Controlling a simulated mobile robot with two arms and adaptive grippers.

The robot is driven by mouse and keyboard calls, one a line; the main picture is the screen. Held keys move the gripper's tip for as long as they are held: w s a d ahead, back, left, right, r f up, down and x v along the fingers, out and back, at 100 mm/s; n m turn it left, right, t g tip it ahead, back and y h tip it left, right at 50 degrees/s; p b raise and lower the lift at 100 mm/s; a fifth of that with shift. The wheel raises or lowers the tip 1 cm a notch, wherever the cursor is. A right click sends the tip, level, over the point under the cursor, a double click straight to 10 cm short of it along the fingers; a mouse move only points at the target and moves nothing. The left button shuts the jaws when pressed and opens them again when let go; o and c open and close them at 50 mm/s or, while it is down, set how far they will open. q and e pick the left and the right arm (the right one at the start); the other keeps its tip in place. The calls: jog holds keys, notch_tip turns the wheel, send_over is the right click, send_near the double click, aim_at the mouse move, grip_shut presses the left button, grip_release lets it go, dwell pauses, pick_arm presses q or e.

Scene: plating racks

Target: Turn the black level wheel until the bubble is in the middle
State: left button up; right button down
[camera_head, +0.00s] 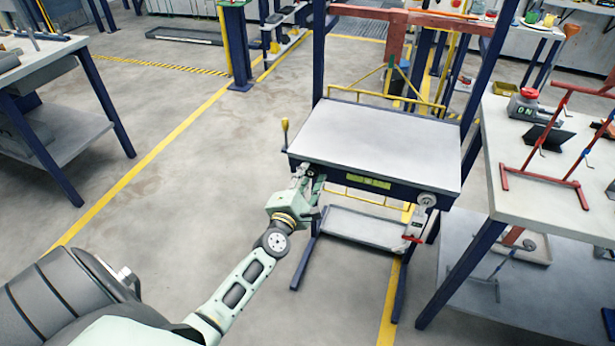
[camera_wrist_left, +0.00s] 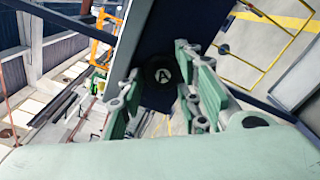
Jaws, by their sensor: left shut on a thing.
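The lift table has a pale flat top (camera_head: 385,140) on a dark blue frame. A yellow-green bubble level (camera_head: 368,182) is on its front edge; the bubble is too small to place. My left gripper (camera_head: 312,183) is at the front left corner of the table, left of the level. In the left wrist view, the black level wheel (camera_wrist_left: 160,72), marked with a letter A, is between the fingers of my left gripper (camera_wrist_left: 155,105), which is shut on it. The wheel is hidden by the gripper in the head view. My right gripper is not in view.
A round pale dial (camera_head: 427,199) is at the table's front right, with a red and white part (camera_head: 418,222) below it. A lower shelf (camera_head: 365,228) is under the top. A bench (camera_head: 510,185) with red racks stands close at the right.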

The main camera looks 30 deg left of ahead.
pick_arm(q)
jog(key=shift+a+r, duration=0.2)
jog(key=shift+r, duration=0.15)
jog(key=o, duration=1)
jog(key=shift+o, duration=0.4)
jog(key=shift+f, duration=0.1)
jog(key=shift+d+f, duration=0.1)
jog(key=shift+d, duration=0.05)
jog(key=shift+s, duration=0.3)
jog(key=v, duration=0.7)
jog(key=shift+s, duration=0.2)
